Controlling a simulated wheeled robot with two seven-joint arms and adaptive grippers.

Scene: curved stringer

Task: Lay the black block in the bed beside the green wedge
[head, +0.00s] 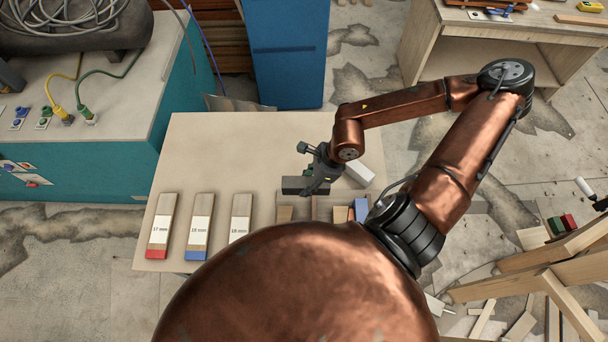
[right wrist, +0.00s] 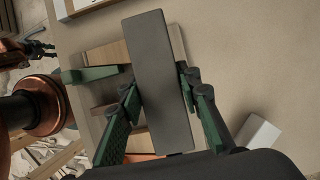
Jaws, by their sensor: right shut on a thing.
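The black block (head: 300,185) is held in my right gripper (head: 318,178), above the pale table near the wooden bed (head: 286,212). In the right wrist view the block (right wrist: 160,85) lies lengthwise between the green-sided fingers of my right gripper (right wrist: 158,88), over the bed's edge. A dark jointed end, seemingly my left gripper (right wrist: 35,50), shows small at the left of the right wrist view.
A light grey block (head: 358,174) lies on the table (head: 250,140) just right of my right gripper. Several labelled wooden strips, one with a red end (head: 158,228), lie at left. The table's back left is clear. A teal bench (head: 105,165) stands beyond.

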